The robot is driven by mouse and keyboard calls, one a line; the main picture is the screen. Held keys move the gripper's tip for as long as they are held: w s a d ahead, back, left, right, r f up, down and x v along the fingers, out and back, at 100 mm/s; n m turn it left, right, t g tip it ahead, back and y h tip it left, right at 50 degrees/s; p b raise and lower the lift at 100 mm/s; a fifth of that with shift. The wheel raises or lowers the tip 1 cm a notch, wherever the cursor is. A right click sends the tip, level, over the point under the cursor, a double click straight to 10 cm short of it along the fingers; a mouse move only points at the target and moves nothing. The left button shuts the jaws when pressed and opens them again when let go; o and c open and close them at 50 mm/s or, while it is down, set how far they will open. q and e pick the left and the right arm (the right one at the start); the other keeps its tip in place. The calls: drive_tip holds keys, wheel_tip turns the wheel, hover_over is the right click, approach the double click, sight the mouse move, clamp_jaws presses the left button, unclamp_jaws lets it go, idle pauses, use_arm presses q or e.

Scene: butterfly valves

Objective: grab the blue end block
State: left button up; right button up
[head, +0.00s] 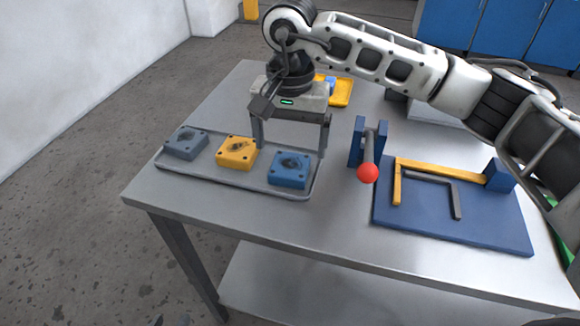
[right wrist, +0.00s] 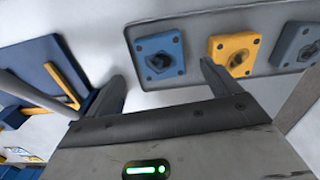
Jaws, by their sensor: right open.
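The blue end block (head: 290,170) lies at the right end of a grey tray (head: 230,182) on the table, with a dark round part in its top face. It also shows in the right wrist view (right wrist: 160,57), a little beyond the space between the fingertips. My right gripper (head: 290,150) is open and empty, pointing down just behind the blue block in the head view, one finger to each side. It also shows in the right wrist view (right wrist: 162,72). Nothing is between the fingers. My left gripper is not in view.
A yellow block (head: 237,153) and a grey block (head: 186,143) share the tray, left of the blue one. To the right stand a blue bracket with a red ball (head: 367,173) and a blue plate (head: 450,228) with yellow and grey bars. A yellow tray (head: 345,92) lies behind.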

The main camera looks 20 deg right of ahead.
sight(289, 164)
wheel_tip(289, 164, down, 5)
drive_tip(key=shift+w+f+p, duration=0.1)
drive_tip(key=shift+w+p, duration=0.05)
drive_tip(key=shift+p, duration=0.3)
drive_tip(key=c, duration=1.3)
drive_tip(key=shift+r, duration=0.25)
